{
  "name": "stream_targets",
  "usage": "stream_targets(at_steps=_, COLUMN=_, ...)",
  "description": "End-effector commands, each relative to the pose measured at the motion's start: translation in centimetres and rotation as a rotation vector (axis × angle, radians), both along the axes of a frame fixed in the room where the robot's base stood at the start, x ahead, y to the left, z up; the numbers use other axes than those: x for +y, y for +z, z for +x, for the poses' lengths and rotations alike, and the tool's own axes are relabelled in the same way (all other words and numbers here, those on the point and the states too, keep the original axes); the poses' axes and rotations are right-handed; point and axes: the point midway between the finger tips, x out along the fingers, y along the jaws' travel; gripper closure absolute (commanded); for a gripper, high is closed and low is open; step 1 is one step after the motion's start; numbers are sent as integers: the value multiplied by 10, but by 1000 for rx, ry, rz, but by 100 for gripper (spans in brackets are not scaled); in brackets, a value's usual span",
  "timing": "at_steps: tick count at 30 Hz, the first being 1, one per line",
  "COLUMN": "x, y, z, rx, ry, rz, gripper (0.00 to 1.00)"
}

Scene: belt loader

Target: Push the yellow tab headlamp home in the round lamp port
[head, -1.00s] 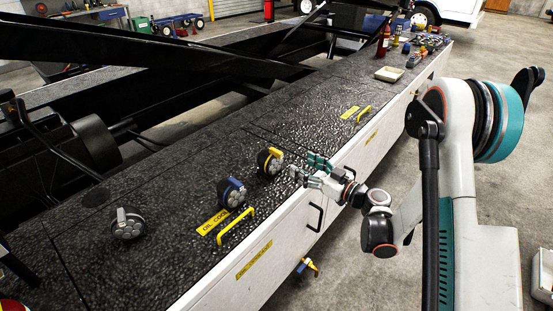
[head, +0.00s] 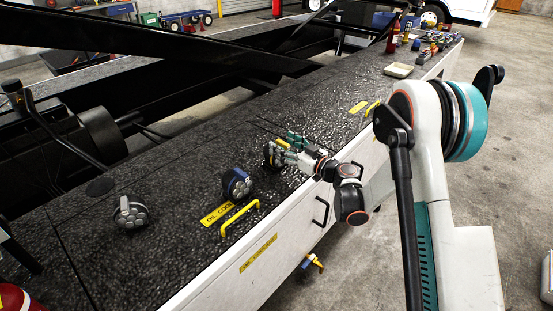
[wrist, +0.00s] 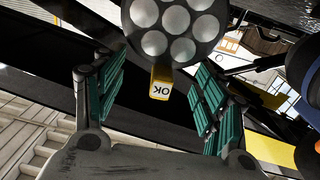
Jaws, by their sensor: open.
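The yellow tab headlamp (head: 269,154) stands on the dark textured deck, partly hidden behind my gripper (head: 288,150). In the wrist view its round face with several pale lenses (wrist: 175,30) is at the top. Its yellow tab (wrist: 160,82), marked OK, points down between my green-padded fingers (wrist: 160,88). The gripper is open, with a gap showing on both sides of the tab. I cannot pick out the round lamp port for certain in either view.
A blue tab headlamp (head: 236,184) and a grey tab headlamp (head: 130,214) stand on the deck to the left. A yellow handle (head: 240,217) rises near the deck's front edge. A shallow tray (head: 398,70) and several small items lie at the far end.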

Motion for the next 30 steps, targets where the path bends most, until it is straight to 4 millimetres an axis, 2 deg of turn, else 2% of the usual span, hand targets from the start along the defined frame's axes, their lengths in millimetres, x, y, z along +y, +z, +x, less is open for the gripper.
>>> stream_targets(at_steps=4, x=10, y=0, z=9, rx=0, ry=-1, rz=0, gripper=34)
stream_targets(at_steps=11, x=12, y=1, z=10, rx=0, ry=-1, rz=0, gripper=34)
stream_targets(at_steps=12, x=12, y=1, z=10, rx=0, ry=-1, rz=0, gripper=37)
stream_targets(at_steps=18, x=11, y=1, z=10, rx=0, ry=-1, rz=0, gripper=82)
stream_targets(at_steps=21, x=11, y=0, z=10, rx=0, ry=-1, rz=-1, gripper=100)
stream_targets(at_steps=30, x=12, y=-3, z=9, rx=0, ry=1, rz=-6, gripper=100)
